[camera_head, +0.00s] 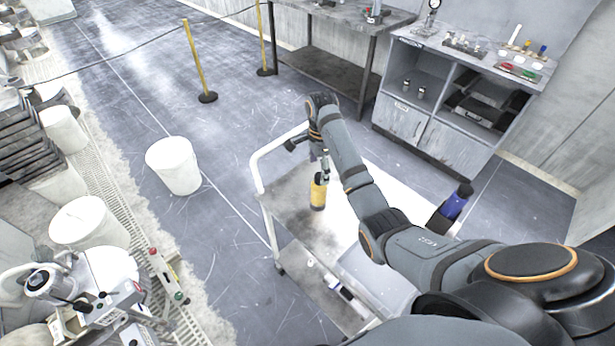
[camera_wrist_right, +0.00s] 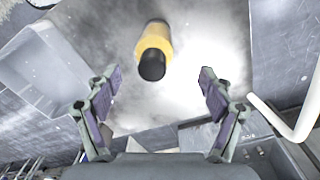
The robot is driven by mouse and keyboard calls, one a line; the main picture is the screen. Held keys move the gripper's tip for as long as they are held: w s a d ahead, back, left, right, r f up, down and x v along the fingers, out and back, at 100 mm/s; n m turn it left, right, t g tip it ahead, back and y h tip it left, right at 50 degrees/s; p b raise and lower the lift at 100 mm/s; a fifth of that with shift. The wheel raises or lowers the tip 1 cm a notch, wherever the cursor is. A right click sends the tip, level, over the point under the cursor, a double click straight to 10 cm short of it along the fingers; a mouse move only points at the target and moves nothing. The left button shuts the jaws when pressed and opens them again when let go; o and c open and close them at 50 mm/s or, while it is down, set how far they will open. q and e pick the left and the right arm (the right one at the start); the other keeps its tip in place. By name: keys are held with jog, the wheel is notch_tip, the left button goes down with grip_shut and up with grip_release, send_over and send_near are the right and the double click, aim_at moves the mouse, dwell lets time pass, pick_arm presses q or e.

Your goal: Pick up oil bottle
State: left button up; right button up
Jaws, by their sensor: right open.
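A yellow bottle with a dark top (camera_head: 318,192), which looks like the oil bottle, stands on the cart's top. It also shows in the right wrist view (camera_wrist_right: 155,45), beyond the fingertips and roughly centred between them. My right gripper (camera_head: 324,168) is above the bottle in the head view, with its fingers pointing down. In the right wrist view my right gripper (camera_wrist_right: 158,76) is open, with nothing between its fingers. My left gripper is in neither view.
The cart (camera_head: 285,205) has a raised handle rail at its far left end. A blue bottle (camera_head: 455,205) is at its right, partly behind my arm. A white bin (camera_head: 174,166) stands on the floor at left. A cabinet (camera_head: 405,120) is at the back right.

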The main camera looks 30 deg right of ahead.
aim_at(319, 189)
jog(key=shift+r, duration=0.1)
jog(key=shift+s, duration=0.95)
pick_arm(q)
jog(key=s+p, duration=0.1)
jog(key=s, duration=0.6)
pick_arm(e)
jog(key=f, duration=0.2)
jog(key=shift+s+f, duration=0.2)
jog(key=shift+f, duration=0.15)
jog(key=shift+w+f, duration=0.25)
jog(key=shift+f, duration=0.4)
jog(key=shift+w+f+p, duration=0.3)
jog(key=shift+f+p, duration=0.1)
jog(key=shift+f, duration=0.4)
notch_tip(319, 189, down, 4)
jog(key=shift+w+p, duration=0.1)
jog(key=shift+p, duration=0.2)
jog(key=c, duration=1)
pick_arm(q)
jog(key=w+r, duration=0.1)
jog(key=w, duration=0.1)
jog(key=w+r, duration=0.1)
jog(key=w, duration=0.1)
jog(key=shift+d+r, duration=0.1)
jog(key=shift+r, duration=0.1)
pick_arm(e)
jog(key=c, duration=0.6)
